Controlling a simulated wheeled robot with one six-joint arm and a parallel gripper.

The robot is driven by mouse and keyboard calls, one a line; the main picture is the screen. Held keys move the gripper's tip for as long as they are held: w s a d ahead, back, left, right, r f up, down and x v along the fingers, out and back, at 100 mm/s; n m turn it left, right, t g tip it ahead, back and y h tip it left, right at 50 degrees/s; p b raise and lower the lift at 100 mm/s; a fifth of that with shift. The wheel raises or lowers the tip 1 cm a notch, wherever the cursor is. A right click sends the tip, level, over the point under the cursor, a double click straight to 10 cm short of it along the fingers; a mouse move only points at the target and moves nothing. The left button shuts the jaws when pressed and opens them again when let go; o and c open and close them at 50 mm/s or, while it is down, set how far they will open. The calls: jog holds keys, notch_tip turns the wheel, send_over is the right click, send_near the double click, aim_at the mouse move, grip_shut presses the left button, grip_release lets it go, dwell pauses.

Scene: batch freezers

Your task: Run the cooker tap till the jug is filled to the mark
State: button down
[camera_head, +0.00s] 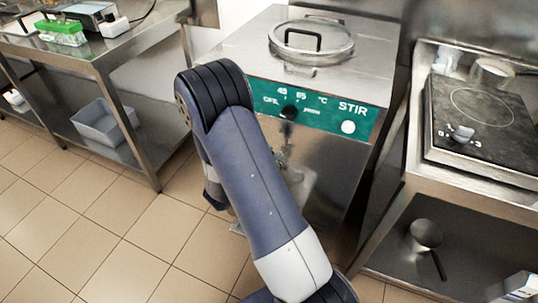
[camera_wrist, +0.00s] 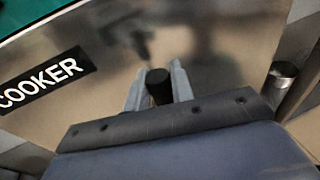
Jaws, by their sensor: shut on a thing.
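The cooker (camera_head: 352,95) is a steel box with a green panel, and its front shows in the wrist view with a COOKER label (camera_wrist: 40,83). In the wrist view my gripper (camera_wrist: 157,82) is shut on a black handle (camera_wrist: 158,88), one finger on each side; this looks like the tap's handle. The tap's spout and any stream are not clear. In the head view a pale translucent thing (camera_head: 301,182), perhaps the jug, shows low in front of the cooker, partly behind my arm. Its mark and level cannot be made out.
A round lid (camera_head: 312,42) sits on the cooker top. At right a steel counter carries a black hob (camera_head: 485,115); a pan (camera_head: 427,235) lies on its lower shelf. At left a steel table (camera_head: 100,55) has a grey bin (camera_head: 103,123) below. Tiled floor is free between.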

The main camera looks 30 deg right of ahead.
jog(key=c, duration=1.2)
grip_release()
jog(key=v, duration=1)
jog(key=shift+a, duration=0.3)
jog(key=shift+s, duration=0.1)
